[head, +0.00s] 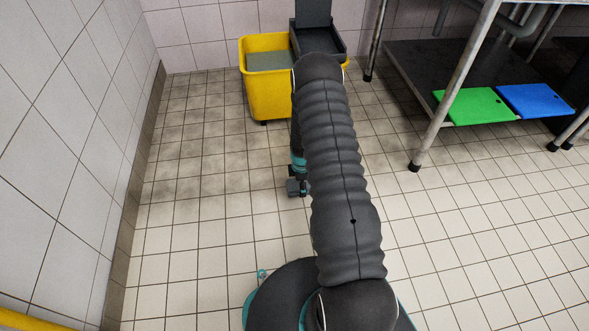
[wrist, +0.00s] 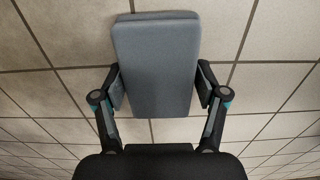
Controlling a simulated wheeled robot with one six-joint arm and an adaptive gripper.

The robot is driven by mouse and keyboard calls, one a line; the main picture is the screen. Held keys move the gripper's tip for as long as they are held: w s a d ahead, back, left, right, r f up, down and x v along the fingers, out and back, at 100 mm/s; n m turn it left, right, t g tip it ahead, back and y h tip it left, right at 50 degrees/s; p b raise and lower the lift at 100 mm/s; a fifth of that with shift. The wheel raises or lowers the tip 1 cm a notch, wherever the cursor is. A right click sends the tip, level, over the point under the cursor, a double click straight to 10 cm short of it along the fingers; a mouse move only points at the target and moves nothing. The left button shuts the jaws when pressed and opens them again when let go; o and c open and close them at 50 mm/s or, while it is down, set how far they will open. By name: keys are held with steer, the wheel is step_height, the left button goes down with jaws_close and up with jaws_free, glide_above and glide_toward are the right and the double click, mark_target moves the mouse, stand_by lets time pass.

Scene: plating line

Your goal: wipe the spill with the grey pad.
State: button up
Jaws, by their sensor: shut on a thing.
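In the wrist view, my gripper (wrist: 158,92) is shut on the grey pad (wrist: 157,50), with one finger pressed to each long side. The pad is a flat grey block that reaches past the fingertips, over pale floor tiles. I cannot tell whether it touches the floor. In the head view, my arm hides most of my gripper, and only a dark part of it (head: 297,187) shows left of the arm, low over the floor. I cannot make out a distinct spill in either view; the tiles carry dull brownish staining.
A yellow mop bucket (head: 266,98) with a dark wringer (head: 318,40) stands at the back wall. A steel table with a low dark shelf (head: 430,62) is on the right, bearing a green board (head: 476,105) and a blue board (head: 535,100). A tiled wall (head: 60,150) closes the left.

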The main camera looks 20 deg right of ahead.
steer(key=shift+w+d, duration=0.1)
steer(key=shift+w, duration=0.25)
step_height(320, 180, up, 3)
steer(key=shift+f+p, duration=0.1)
steer(key=shift+p, duration=0.55)
step_height(320, 180, up, 2)
steer(key=shift+s+r+p, duration=0.1)
steer(key=shift+r+p, duration=0.05)
steer(key=shift+p, duration=0.4)
steer(key=shift+r+p, duration=0.7)
steer(key=shift+r, duration=0.8)
